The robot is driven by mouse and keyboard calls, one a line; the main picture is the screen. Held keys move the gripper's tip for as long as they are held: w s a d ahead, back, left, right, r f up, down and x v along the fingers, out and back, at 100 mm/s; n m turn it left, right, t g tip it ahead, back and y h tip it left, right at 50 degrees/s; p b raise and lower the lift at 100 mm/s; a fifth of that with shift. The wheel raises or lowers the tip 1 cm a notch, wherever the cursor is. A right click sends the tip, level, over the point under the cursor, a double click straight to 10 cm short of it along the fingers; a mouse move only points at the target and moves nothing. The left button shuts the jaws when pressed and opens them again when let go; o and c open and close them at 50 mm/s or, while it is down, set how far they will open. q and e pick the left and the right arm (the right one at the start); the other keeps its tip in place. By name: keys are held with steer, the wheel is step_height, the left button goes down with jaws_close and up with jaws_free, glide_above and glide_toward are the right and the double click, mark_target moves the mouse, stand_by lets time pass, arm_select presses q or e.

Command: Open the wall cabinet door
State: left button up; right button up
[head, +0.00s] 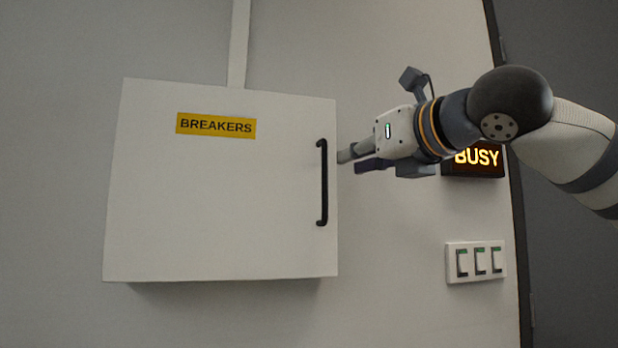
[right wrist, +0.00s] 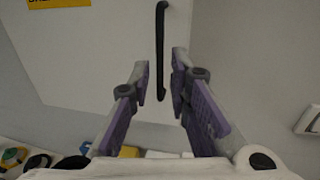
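The white wall cabinet (head: 215,205) hangs on the grey wall with its door shut. A yellow BREAKERS label (head: 215,126) is near the top of the door. A black vertical bar handle (head: 322,182) is at the door's right edge. My right gripper (head: 345,161) is just to the right of the handle's upper part, pointing left. In the right wrist view its two purple-padded fingers (right wrist: 163,88) are spread apart, with the handle (right wrist: 161,45) showing ahead between and beyond the tips. Nothing is held. My left gripper is not in view.
A lit BUSY sign (head: 476,160) is on the wall behind my right arm. A panel of three switches (head: 475,262) is below it. A dark door or panel (head: 560,260) is at the right. The wall left of the cabinet is clear.

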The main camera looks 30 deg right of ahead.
mark_target(326, 166)
steer(key=w, duration=1)
steer(key=shift+w+d+r, duration=0.1)
steer(key=shift+d, duration=0.1)
jaws_close()
